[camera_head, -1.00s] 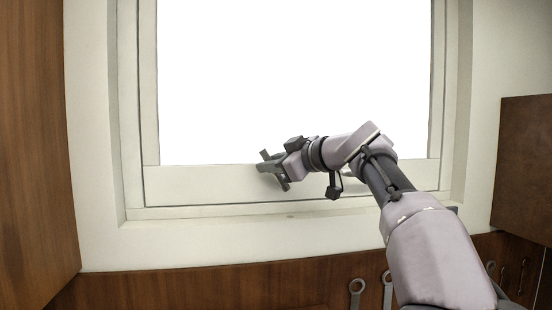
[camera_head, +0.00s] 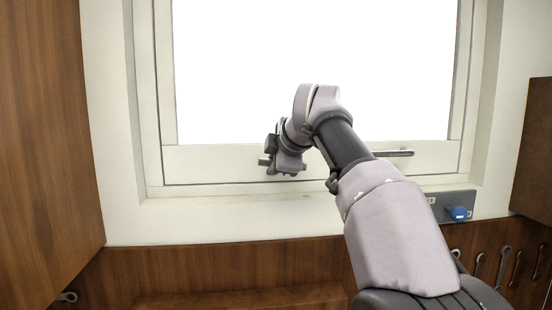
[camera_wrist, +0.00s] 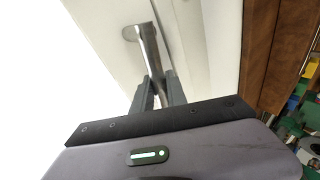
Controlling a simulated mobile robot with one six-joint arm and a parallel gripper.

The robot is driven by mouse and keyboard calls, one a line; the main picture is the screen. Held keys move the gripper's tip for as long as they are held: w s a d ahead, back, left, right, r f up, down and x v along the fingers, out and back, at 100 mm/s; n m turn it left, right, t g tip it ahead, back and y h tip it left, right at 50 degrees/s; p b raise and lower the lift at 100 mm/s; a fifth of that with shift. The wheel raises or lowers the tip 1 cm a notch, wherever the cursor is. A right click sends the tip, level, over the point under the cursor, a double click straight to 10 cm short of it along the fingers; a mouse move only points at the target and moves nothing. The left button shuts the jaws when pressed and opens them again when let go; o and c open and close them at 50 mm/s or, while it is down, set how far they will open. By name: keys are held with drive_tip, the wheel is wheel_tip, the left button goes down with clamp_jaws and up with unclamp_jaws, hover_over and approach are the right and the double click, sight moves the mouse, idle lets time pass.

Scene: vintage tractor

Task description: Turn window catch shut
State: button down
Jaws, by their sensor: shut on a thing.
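The window (camera_head: 310,75) has a pale frame with a bright pane. In the wrist view a metal window catch (camera_wrist: 148,42), with a rounded mount and a straight lever, sits on the pale frame. My gripper (camera_wrist: 157,88) has its two grey fingers on either side of the lever's lower end and is shut on it. In the head view my gripper (camera_head: 267,163) is at the lower window rail, left of centre. The held catch is mostly hidden there by my gripper and wrist. A second metal handle (camera_head: 394,153) lies level on the rail to the right.
A grey box with a blue knob (camera_head: 458,213) is on the wall below the window at right. Several wrenches (camera_head: 503,265) hang on the wood panel below. Wooden cabinets stand at left (camera_head: 45,120) and right (camera_head: 535,150).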

drive_tip(key=shift+f+n+h, duration=0.5)
drive_tip(key=shift+h, duration=0.1)
drive_tip(key=c, duration=1.3)
unclamp_jaws()
